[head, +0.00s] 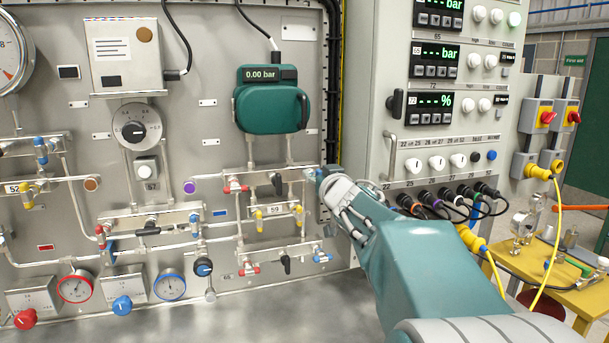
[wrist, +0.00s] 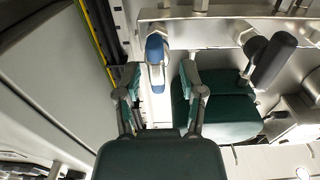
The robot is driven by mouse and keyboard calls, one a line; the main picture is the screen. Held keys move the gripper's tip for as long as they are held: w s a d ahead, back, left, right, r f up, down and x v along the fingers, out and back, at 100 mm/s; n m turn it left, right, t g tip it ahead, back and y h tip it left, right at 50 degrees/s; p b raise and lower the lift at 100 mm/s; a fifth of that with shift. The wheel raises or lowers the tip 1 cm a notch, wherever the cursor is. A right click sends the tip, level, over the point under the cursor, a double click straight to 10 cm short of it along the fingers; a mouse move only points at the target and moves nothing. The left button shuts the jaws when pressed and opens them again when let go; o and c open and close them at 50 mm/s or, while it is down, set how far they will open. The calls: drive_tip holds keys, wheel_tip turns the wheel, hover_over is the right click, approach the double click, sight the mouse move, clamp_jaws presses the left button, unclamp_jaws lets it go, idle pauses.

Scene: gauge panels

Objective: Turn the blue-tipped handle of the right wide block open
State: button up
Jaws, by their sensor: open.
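The right wide block (head: 255,182) is a metal manifold on the panel, with red, black and blue-tipped handles. It also shows along the top of the wrist view (wrist: 212,28). Its blue-tipped handle (head: 309,172) is at the block's right end, partly hidden by my gripper (head: 323,178). In the wrist view, the handle (wrist: 156,48) has a blue tip and a pale metal part. My gripper (wrist: 160,74) is open there, with one finger on each side of the handle and visible gaps. I see no clear contact.
A teal transmitter (head: 270,105) reading 0.00 bar hangs above the block. A lower block with yellow handles (head: 259,221) sits below. A grey cabinet (head: 380,100) borders my arm on the right.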

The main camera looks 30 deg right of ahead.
drive_tip(key=shift+d, duration=0.25)
drive_tip(key=c, duration=0.7)
drive_tip(key=shift+a, duration=0.2)
clamp_jaws()
drive_tip(key=shift+f, duration=0.1)
